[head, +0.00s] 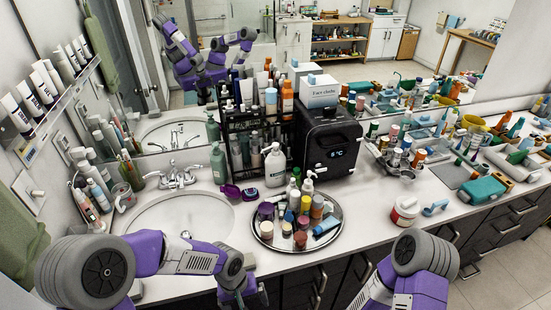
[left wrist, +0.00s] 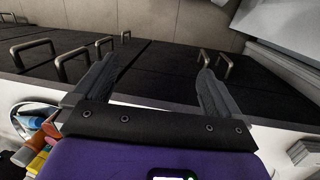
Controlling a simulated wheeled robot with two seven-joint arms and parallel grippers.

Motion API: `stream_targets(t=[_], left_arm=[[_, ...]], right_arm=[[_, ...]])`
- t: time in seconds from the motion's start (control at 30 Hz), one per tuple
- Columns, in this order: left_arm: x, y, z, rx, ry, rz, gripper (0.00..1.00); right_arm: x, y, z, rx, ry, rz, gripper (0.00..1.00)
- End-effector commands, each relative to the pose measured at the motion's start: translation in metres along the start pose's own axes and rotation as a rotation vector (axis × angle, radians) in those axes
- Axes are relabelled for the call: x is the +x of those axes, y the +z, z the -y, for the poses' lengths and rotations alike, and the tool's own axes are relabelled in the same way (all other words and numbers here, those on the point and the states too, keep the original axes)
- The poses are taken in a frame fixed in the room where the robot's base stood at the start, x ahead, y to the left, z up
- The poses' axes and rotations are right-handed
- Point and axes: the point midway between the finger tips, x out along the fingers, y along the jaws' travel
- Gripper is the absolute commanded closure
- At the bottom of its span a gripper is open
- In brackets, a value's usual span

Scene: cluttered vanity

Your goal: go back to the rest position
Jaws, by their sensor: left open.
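My left arm (head: 190,257) comes in from the left over the front of the sink, with its wrist bent down at the counter's front edge. In the left wrist view my left gripper (left wrist: 153,68) is open, its two dark fingers wide apart with nothing between them. Behind the fingers are the dark drawer fronts (left wrist: 160,72) below the counter. My right arm (head: 425,265) shows at the bottom right in the head view, in front of the drawers. Its gripper is outside the picture.
A round tray (head: 265,238) of bottles and jars stands near the counter's front edge, close to my left wrist. The sink basin (head: 185,215) is on the left. A red and white tub (head: 404,211) stands near my right arm. Drawer handles (left wrist: 75,62) stick out below the counter.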

Motion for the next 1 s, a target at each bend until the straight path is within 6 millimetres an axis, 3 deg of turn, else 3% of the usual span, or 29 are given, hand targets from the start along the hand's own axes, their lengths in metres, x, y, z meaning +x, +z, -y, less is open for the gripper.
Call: stream_targets(t=[0.3, 0.5, 0.7, 1.0], left_arm=[[0.114, 0.030, 0.018, 0.002, 0.204, 0.042, 0.01], [0.169, 0.052, 0.046, -0.019, 0.228, -0.024, 0.01], [0.186, 0.060, 0.061, -0.019, 0.206, -0.064, 0.01], [0.186, 0.060, 0.062, -0.017, 0.204, -0.068, 0.01]], right_arm=[[0.008, 0.001, -0.003, 0.000, 0.000, 0.003, 1.00], [0.012, 0.001, -0.004, 0.000, 0.000, 0.003, 1.00], [0.013, 0.001, -0.005, 0.000, 0.000, 0.003, 1.00], [0.013, 0.001, -0.005, 0.000, 0.000, 0.003, 1.00]])
